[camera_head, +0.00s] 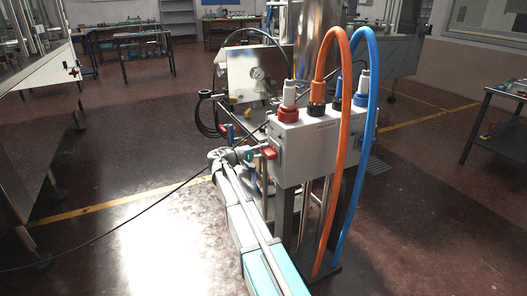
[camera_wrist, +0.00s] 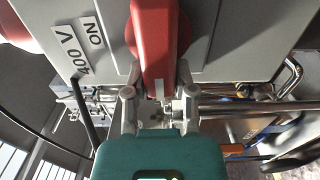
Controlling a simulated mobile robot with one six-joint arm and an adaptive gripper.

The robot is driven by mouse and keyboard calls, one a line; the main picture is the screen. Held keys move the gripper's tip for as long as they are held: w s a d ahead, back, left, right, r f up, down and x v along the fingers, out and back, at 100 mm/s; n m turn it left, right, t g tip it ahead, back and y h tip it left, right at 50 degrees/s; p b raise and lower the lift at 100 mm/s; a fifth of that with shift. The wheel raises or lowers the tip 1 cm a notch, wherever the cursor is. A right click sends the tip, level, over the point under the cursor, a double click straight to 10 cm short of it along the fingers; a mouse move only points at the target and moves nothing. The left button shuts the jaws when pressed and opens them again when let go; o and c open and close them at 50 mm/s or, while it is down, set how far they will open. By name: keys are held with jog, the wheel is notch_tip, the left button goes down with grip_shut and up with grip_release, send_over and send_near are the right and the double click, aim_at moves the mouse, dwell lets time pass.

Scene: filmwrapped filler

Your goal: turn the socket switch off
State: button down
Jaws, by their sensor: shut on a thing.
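The socket box (camera_head: 312,150) is a light grey cabinet on a stand, with orange and blue cables plugged in on top. Its red switch handle (camera_head: 268,153) is on the box's left side. In the wrist view the red handle (camera_wrist: 153,40) runs down from a round red base on the grey panel. My gripper (camera_wrist: 159,82) has one finger on each side of the handle's lower end and is shut on it. Beside the switch is a label (camera_wrist: 82,45) reading "400 V" and "ON". In the head view my gripper (camera_head: 258,154) is at the handle, its fingertips small.
The orange cable (camera_head: 338,150) and blue cable (camera_head: 362,150) arch from the box top to the floor. A metal panel with a gauge (camera_head: 257,74) stands behind. A black cable (camera_head: 130,222) runs across the floor at left. A dark table (camera_head: 497,135) is at right.

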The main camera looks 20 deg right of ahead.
jog(key=shift+c, duration=2.2)
grip_release()
jog(key=shift+a, duration=0.15)
jog(key=a, duration=1.1)
jog(key=shift+s+a, duration=0.2)
jog(key=shift+a, duration=0.15)
jog(key=shift+f, duration=0.1)
